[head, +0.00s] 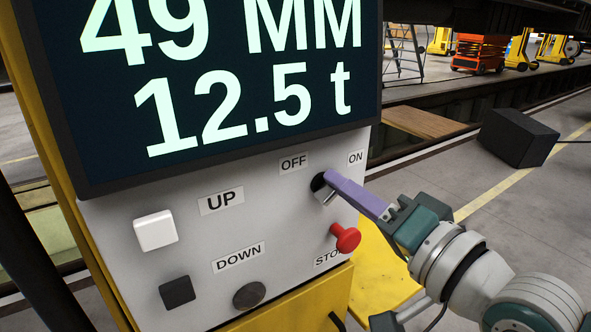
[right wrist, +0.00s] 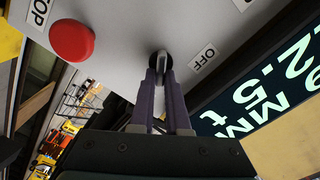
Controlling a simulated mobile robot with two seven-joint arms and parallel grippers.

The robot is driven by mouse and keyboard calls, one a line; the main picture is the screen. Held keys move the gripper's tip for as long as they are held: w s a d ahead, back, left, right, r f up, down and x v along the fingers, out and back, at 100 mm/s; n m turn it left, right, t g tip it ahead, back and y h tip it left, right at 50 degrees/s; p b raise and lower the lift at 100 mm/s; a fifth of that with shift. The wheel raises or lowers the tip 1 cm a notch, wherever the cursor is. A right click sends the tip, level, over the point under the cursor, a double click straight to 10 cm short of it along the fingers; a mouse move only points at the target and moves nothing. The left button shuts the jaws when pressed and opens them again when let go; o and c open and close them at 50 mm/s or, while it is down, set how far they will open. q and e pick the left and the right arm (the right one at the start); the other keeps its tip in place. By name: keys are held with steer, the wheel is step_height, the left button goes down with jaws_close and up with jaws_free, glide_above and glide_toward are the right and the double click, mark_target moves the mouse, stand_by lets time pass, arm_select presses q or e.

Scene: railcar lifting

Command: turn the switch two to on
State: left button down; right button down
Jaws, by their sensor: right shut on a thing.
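The grey control panel (head: 205,265) carries a rotary switch (head: 319,183) with a dark round base, between the OFF label (head: 294,164) and the ON label (head: 355,157). My right gripper (head: 332,182) reaches in from the right, its purple fingers shut on the switch knob. In the right wrist view the two fingertips (right wrist: 160,72) pinch the switch (right wrist: 160,57), with the OFF label (right wrist: 203,57) to its right. The fingers hide much of the knob, so I cannot tell which label it points to. My left gripper is not in view.
A red mushroom stop button (head: 346,238) sits just below the switch. A white UP button (head: 156,230) and a black DOWN button (head: 177,292) are at left, with a dark round knob (head: 249,295) nearby. A screen (head: 225,80) stands above.

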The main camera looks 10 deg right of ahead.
steer(key=shift+m, duration=0.5)
steer(key=c, duration=0.9)
jaws_free()
steer(key=shift+s+f, duration=0.1)
steer(key=v, duration=0.9)
steer(key=shift+s+d+b, duration=0.2)
steer(key=shift+s+b, duration=0.1)
steer(key=shift+b, duration=0.15)
